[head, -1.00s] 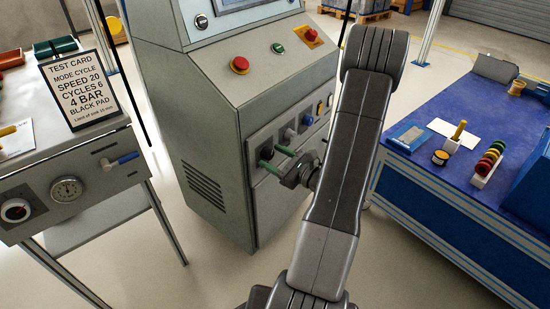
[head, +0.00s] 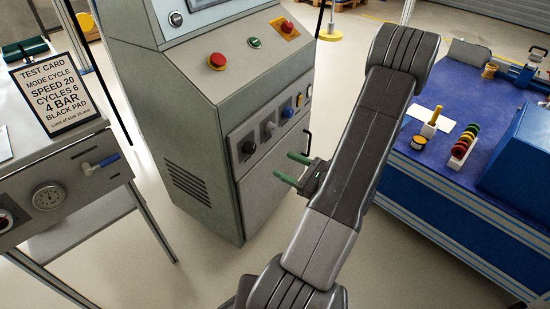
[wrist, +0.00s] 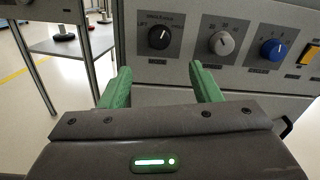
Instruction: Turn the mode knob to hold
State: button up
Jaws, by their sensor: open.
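The grey machine's front panel (head: 258,132) carries a black knob (head: 248,147), a grey knob (head: 269,130) and a blue knob (head: 287,111) in a row. In the wrist view the black knob (wrist: 159,37) has a white pointer aimed up and to the right. My gripper (head: 283,165) is open and empty, apart from the panel. In the wrist view its green fingers (wrist: 160,70) lie below and to both sides of the black knob.
A yellow switch (wrist: 308,55) sits right of the blue knob. A black handle (head: 307,142) juts out near my gripper. The test card (head: 52,92) on the left bench reads mode cycle. A blue bench (head: 400,170) stands right. Floor before the machine is clear.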

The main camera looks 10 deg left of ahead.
aim_at(253, 150)
jog(key=shift+v, duration=1.25)
jog(key=shift+a, duration=0.1)
jog(key=b+x, duration=0.2)
jog(key=x, duration=1.1)
jog(key=shift+w+a, duration=0.2)
jog(key=shift+a, duration=0.1)
jog(key=shift+d, duration=0.15)
